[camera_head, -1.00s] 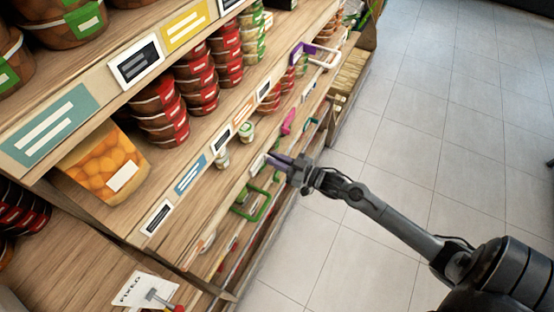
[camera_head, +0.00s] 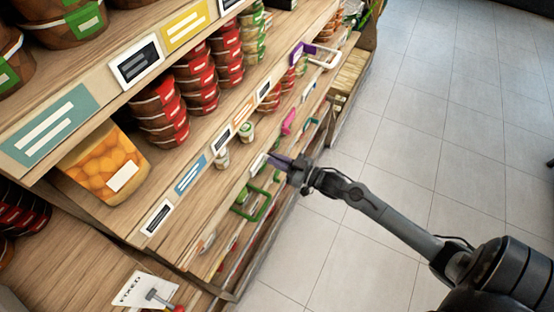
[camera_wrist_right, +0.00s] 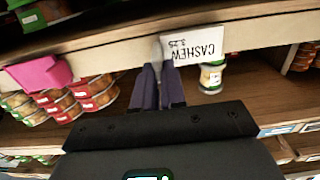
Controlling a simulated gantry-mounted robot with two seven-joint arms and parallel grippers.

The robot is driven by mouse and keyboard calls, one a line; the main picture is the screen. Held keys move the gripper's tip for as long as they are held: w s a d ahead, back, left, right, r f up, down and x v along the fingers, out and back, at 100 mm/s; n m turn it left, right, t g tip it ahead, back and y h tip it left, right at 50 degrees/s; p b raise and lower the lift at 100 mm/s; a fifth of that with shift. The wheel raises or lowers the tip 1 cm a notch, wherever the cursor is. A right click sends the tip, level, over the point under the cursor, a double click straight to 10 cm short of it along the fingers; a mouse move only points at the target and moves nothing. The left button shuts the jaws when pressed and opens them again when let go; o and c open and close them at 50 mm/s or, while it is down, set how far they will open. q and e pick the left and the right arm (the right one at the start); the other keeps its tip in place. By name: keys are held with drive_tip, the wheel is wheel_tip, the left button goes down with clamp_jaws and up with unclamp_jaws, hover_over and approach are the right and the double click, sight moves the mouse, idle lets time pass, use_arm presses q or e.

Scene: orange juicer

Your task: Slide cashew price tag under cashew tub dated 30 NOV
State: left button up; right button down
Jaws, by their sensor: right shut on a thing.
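A white price tag reading CASHEW 3.25 (camera_wrist_right: 193,45) shows upside down against the shelf edge in the right wrist view. My right gripper (camera_head: 273,159), with dark purple fingers, is at the front of the shelf in the head view. In the right wrist view its fingertips (camera_wrist_right: 159,70) are together at the tag's left end, shut on it. A small tub with a pale label (camera_wrist_right: 211,78) stands just beyond the tag. Two small tubs (camera_head: 246,132) (camera_head: 222,157) stand on this shelf in the head view. No date is readable. My left gripper is out of view.
A green frame-shaped holder (camera_head: 252,204) and a pink piece (camera_head: 288,122) are on the shelf front either side of my gripper. Red-lidded tubs (camera_head: 160,115) are stacked farther in. The tiled floor (camera_head: 440,120) at right is clear.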

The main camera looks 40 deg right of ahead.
sight(256, 168)
idle(0.5)
drive_tip(key=shift+s+a+r+p, duration=0.15)
drive_tip(key=shift+a+p, duration=0.25)
drive_tip(key=a, duration=0.1)
drive_tip(key=s+a+p, duration=0.1)
drive_tip(key=a+p, duration=0.1)
drive_tip(key=a, duration=0.1)
drive_tip(key=shift+s+a, duration=0.1)
drive_tip(key=shift+s, duration=0.2)
drive_tip(key=shift+a, duration=0.3)
drive_tip(key=shift+d, duration=0.1)
drive_tip(key=c, duration=1.2)
unclamp_jaws()
drive_tip(key=shift+s, duration=0.1)
